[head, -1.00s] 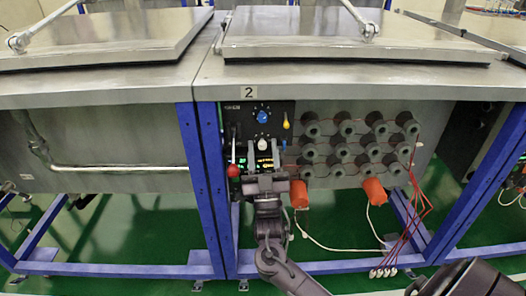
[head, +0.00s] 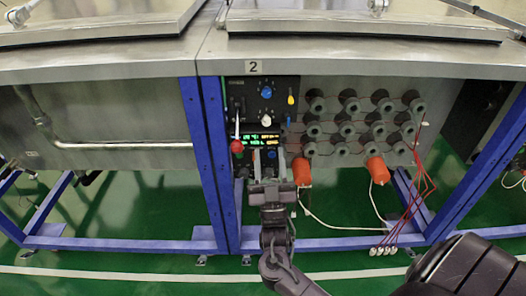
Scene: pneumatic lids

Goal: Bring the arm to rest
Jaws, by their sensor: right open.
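My right gripper (head: 268,165) is in front of the lower part of the black control panel (head: 254,100) under the number 2 sign. Its fingers point up at the panel, are open and hold nothing that I can see. It partly hides the panel's lower end. My right arm (head: 278,245) reaches up to it from the bottom of the picture. The left gripper is not in view.
The panel carries a red-knobbed lever (head: 237,146), a blue knob (head: 267,93) and a yellow switch (head: 291,100). Orange cylinders (head: 302,172), hanging red wires (head: 420,175) and blue frame posts (head: 195,150) are close by. Green floor (head: 130,220) lies below.

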